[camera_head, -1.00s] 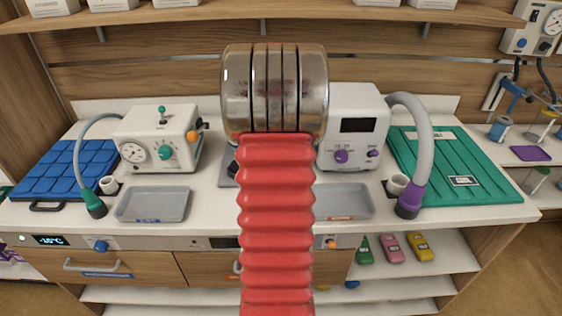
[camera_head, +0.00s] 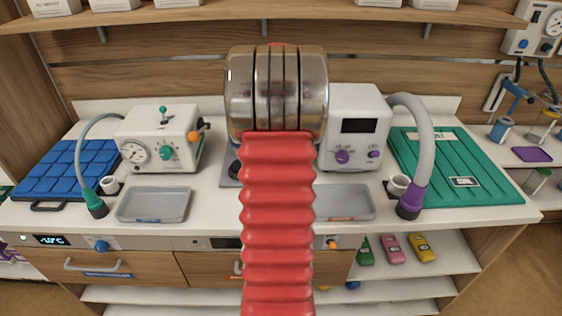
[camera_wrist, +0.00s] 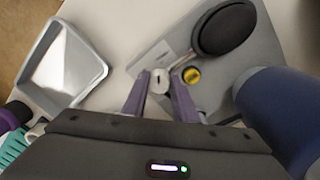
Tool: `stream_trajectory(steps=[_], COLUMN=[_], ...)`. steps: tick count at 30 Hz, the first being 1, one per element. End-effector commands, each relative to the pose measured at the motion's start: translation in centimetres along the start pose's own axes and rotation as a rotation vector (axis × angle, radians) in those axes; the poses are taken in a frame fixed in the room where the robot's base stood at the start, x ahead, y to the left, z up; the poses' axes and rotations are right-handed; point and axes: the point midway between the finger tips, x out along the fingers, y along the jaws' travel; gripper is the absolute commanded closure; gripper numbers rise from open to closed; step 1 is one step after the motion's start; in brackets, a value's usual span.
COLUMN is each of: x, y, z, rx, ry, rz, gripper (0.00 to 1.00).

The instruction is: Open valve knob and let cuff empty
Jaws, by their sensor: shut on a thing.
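In the wrist view, my gripper (camera_wrist: 160,84) has its two purple fingers on either side of a small pale metal knob (camera_wrist: 159,76) with a dark slot, and is shut on it. A small yellow round part (camera_wrist: 191,75) sits just right of the fingers on a grey plate (camera_wrist: 206,84). A black rounded bulb-like thing (camera_wrist: 224,30) lies above it. A large dark blue cylinder (camera_wrist: 280,112) that may be the cuff fills the right side; I cannot tell how full it is. In the head view my arm hides the gripper and knob.
A grey tray (camera_wrist: 48,67) lies left of the gripper in the wrist view. In the head view, a white gauge box (camera_head: 160,145) stands left and a white box with a purple dial (camera_head: 352,140) stands right.

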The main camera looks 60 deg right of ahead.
Motion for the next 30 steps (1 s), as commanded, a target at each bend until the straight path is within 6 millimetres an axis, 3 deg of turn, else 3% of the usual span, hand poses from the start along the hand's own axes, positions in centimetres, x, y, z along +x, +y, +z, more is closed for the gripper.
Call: stream_trajectory(steps=[9,23,24,30], x=[-0.06,-0.04,-0.04,-0.02], y=[0.23,0.29,0.29,0.2], z=[-0.41,-0.36,-0.35,-0.23], rx=[0.136,0.156,0.156,0.155], ry=[0.001,-0.001,-0.001,-0.003], rz=[0.002,0.004,0.004,0.003], gripper=[0.97,0.97,0.74,0.6])
